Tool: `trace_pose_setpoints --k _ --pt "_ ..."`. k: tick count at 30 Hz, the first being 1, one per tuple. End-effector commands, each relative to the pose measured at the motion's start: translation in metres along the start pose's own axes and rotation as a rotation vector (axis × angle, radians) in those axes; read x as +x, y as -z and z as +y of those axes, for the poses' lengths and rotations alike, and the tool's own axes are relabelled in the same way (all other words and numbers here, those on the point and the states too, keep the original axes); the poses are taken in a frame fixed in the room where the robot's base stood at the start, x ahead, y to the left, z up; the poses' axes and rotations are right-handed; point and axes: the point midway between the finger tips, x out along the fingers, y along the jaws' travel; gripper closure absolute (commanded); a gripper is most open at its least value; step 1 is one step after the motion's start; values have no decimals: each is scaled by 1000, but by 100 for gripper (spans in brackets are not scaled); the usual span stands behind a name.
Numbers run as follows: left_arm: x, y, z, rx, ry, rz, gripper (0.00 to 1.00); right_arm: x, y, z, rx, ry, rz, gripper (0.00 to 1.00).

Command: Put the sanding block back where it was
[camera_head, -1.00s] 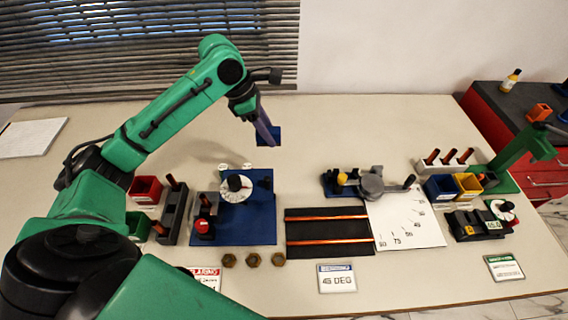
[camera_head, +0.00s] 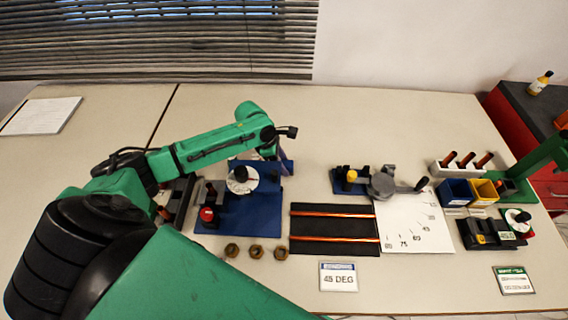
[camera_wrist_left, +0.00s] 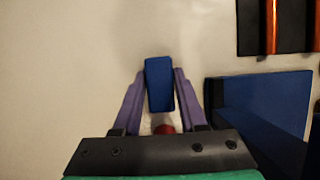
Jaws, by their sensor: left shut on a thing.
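The sanding block appears to be the blue block (camera_wrist_left: 159,85) between the purple fingers of my left gripper (camera_wrist_left: 160,78) in the left wrist view. The fingers are shut on its sides. In the head view my left gripper (camera_head: 282,158) is by the back right corner of the blue base plate (camera_head: 262,216); the arm partly hides the fingers there. In the wrist view the plate (camera_wrist_left: 270,95) lies just right of the gripper. A small red thing (camera_wrist_left: 164,129) shows between the fingers near the palm; I cannot tell what it is. My right gripper is not in view.
The base plate carries a white dial (camera_head: 242,180) and a red knob (camera_head: 207,214). A black mat with copper rods (camera_head: 335,243) and a white angle sheet (camera_head: 415,225) lie to its right. Several brass nuts (camera_head: 254,252) lie in front. The table's back middle is clear.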

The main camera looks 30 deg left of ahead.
Motion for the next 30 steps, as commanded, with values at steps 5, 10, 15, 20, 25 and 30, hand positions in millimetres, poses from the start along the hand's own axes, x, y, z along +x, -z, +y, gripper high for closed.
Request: trace_pose_setpoints --k 5,10,15,20,25,30 --pt "0 0 1 1 -2 -1 100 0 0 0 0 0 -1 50" --pt "2 1 1 0 -2 -1 43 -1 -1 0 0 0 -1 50" --pt "2 1 0 0 -1 -1 29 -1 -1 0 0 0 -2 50" --pt "2 1 1 0 -1 -1 29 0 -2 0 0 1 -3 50" --pt "-17 0 2 1 -4 -1 29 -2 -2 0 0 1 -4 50" --pt "-63 1 1 1 -5 2 29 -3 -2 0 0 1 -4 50"
